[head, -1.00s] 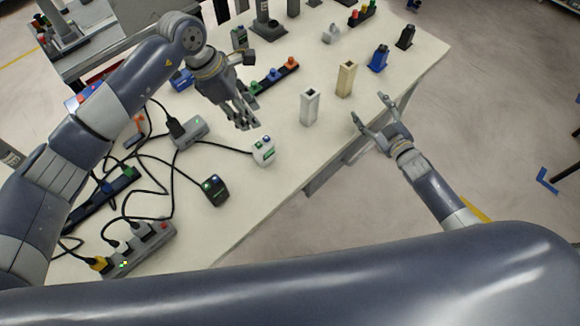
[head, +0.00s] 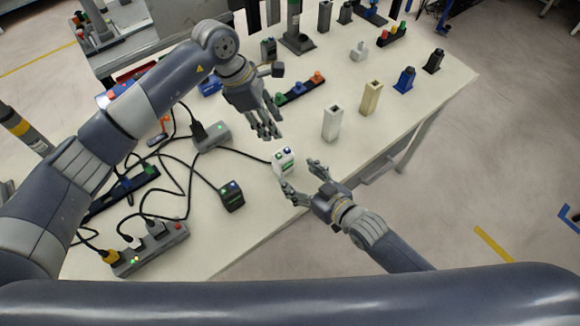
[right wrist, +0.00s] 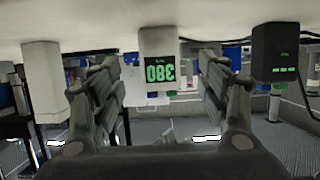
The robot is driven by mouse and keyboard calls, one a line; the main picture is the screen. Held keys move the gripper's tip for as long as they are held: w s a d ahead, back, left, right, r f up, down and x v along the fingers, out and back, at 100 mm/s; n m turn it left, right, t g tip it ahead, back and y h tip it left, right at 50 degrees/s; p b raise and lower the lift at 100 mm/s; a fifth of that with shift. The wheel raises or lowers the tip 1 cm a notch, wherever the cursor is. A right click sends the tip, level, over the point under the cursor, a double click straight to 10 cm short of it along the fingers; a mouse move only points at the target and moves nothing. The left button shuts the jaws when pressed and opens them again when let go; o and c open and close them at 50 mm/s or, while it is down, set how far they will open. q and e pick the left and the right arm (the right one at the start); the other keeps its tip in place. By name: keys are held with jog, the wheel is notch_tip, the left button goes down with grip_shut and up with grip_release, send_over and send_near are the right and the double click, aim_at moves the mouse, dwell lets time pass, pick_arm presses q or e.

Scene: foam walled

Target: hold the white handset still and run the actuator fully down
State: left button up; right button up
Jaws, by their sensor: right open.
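The white handset (head: 283,160) stands on the table with blue and green buttons on top and a black cable. In the right wrist view, which is upside down, the white handset (right wrist: 159,45) shows green digits that look like 380. My right gripper (head: 301,177) is open at the table's front edge, its fingers spread toward the handset. In the wrist view, the handset appears between the fingers (right wrist: 160,85), with visible gaps on both sides. My left gripper (head: 265,132) hangs above the table behind the handset, apart from it; its opening is unclear. I cannot tell which device is the actuator.
A black handset (head: 231,196) stands left of the white one. A white block (head: 332,123) and a beige block (head: 371,97) stand to the right. A grey box (head: 212,137), a power strip (head: 150,249) and loose cables lie left. A dark column (head: 294,20) stands behind.

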aim_at(288, 168)
jog(key=x, duration=0.8)
jog(key=shift+w+a+f, duration=0.1)
jog(key=c, duration=1.2)
pick_arm(q)
grip_shut()
pick_arm(e)
jog(key=shift+c, duration=0.2)
